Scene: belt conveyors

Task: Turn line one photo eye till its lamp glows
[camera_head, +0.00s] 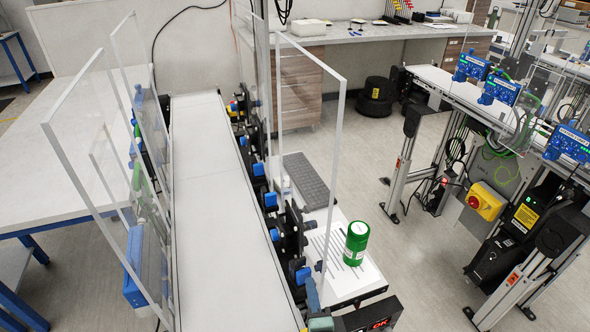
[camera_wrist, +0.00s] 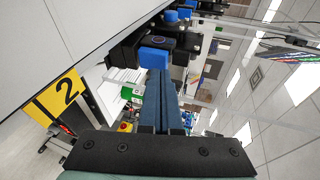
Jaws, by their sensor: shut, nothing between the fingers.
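Black sensor units with blue knobs or caps line the right side of a white belt conveyor (camera_head: 205,170) in the head view. One such unit (camera_head: 297,268) is close to my gripper (camera_head: 311,284), which enters at the bottom edge. In the wrist view my gripper (camera_wrist: 161,74) has its blue fingers together with nothing between them. Just beyond the fingertips is a black unit with a blue part (camera_wrist: 155,56); I cannot tell whether they touch. I cannot tell which unit is the line one photo eye, and no lit lamp is clear on these units.
A yellow sign reading 2 (camera_wrist: 55,97) hangs by the belt. Clear guard panels (camera_head: 335,150) stand beside the belt. A green can (camera_head: 356,243) and a keyboard (camera_head: 305,180) are on the right shelf. A red display (camera_head: 380,323) is at the bottom. Another conveyor stands at right.

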